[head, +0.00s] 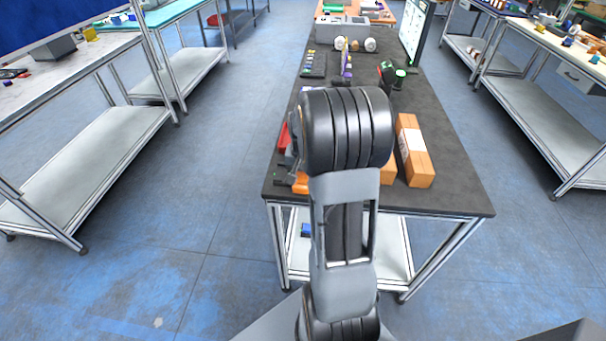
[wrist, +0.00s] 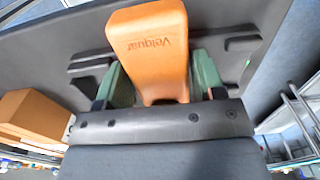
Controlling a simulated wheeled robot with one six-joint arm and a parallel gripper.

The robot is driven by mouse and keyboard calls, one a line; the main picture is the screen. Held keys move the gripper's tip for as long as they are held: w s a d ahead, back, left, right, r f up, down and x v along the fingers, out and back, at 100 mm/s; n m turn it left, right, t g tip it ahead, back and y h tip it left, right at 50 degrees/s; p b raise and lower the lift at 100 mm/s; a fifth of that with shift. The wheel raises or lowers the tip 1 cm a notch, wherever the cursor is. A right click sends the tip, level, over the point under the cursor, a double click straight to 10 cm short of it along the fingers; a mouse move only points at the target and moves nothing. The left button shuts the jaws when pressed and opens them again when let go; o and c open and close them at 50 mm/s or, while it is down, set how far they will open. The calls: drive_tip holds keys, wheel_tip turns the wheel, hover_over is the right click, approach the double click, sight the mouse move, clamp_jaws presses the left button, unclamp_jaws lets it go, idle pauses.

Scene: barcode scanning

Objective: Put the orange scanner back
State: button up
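The orange scanner (wrist: 150,45), with "Velquar" on its body, stands large in the wrist view. My gripper (wrist: 160,82) has its two green fingers on either side of it and appears shut on it. Dark stepped shapes lie beyond the fingers on both sides; I cannot tell whether they belong to a holder. In the head view my arm hides most of the gripper area. A small orange part (head: 300,183) shows left of my arm at the near left of the dark table (head: 455,190), probably the scanner. Whether it touches the table is hidden.
A brown box (head: 414,155) with a white label lies right of my arm; a brown box (wrist: 35,115) also shows in the wrist view. A red item (head: 283,138) is partly hidden. A green-and-black device (head: 391,75) and small bottles (head: 309,62) stand farther back. The table's near right is clear.

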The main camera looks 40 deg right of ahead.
drive_tip(key=shift+r, duration=0.1)
wheel_tip(320, 180, up, 12)
drive_tip(key=s+a+n+t, duration=0.1)
drive_tip(key=s+a+n, duration=0.2)
drive_tip(key=a, duration=0.3)
drive_tip(key=s+a+n+t, duration=0.1)
drive_tip(key=s+a+n, duration=0.2)
drive_tip(key=a, duration=0.4)
drive_tip(key=s+a+f+n+t, duration=0.1)
drive_tip(key=s+a+n, duration=0.2)
drive_tip(key=a, duration=0.3)
drive_tip(key=shift+s+a+t+p, duration=0.2)
drive_tip(key=shift+s+t+p, duration=0.15)
drive_tip(key=shift+s, duration=0.5)
drive_tip(key=shift+c, duration=0.4)
idle(0.4)
